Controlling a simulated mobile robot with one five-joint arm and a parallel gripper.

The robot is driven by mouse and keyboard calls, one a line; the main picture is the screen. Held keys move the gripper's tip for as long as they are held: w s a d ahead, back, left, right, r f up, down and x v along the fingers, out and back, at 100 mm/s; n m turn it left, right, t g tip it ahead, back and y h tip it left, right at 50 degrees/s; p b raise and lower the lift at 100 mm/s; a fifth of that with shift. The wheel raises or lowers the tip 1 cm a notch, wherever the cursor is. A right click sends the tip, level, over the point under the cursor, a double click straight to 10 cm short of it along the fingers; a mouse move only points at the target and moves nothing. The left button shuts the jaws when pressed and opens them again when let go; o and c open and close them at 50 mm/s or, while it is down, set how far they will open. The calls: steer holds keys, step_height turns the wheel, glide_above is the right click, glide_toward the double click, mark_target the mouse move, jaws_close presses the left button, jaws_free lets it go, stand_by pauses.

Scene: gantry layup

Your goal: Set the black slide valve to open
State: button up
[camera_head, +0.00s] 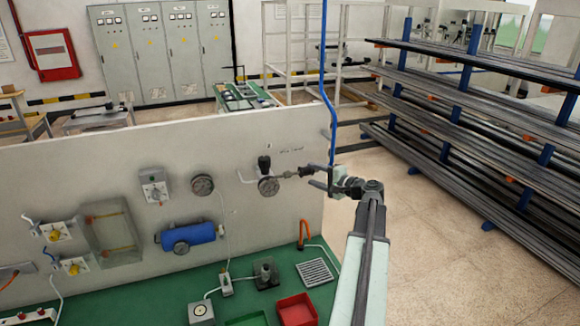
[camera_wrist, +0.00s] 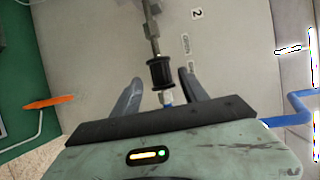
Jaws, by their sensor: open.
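The black slide valve (camera_wrist: 161,72) is a short black sleeve with flanged ends on a metal pipe in front of the pale panel. In the head view it is the small dark piece (camera_head: 306,171) at the right end of a pipe run. My gripper (camera_wrist: 158,75) is open, with one finger on each side of the valve's lower end in the wrist view. Gaps show between the fingers and the sleeve. In the head view my gripper (camera_head: 322,181) is at the panel's right edge. A metal fitting below the sleeve is partly hidden by my gripper body.
Small printed labels (camera_wrist: 187,50) sit on the panel beside the valve. A round gauge (camera_head: 268,186) is left of it. A blue hose (camera_head: 328,100) hangs close to my gripper. A red tray (camera_head: 297,309) stands on the green bench below. Open floor lies right.

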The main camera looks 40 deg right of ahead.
steer(key=shift+r, duration=0.1)
steer(key=w+f+b, duration=0.1)
steer(key=w, duration=0.6)
steer(key=shift+w+f, duration=0.15)
steer(key=shift+w, duration=0.1)
jaws_close()
stand_by(1.1)
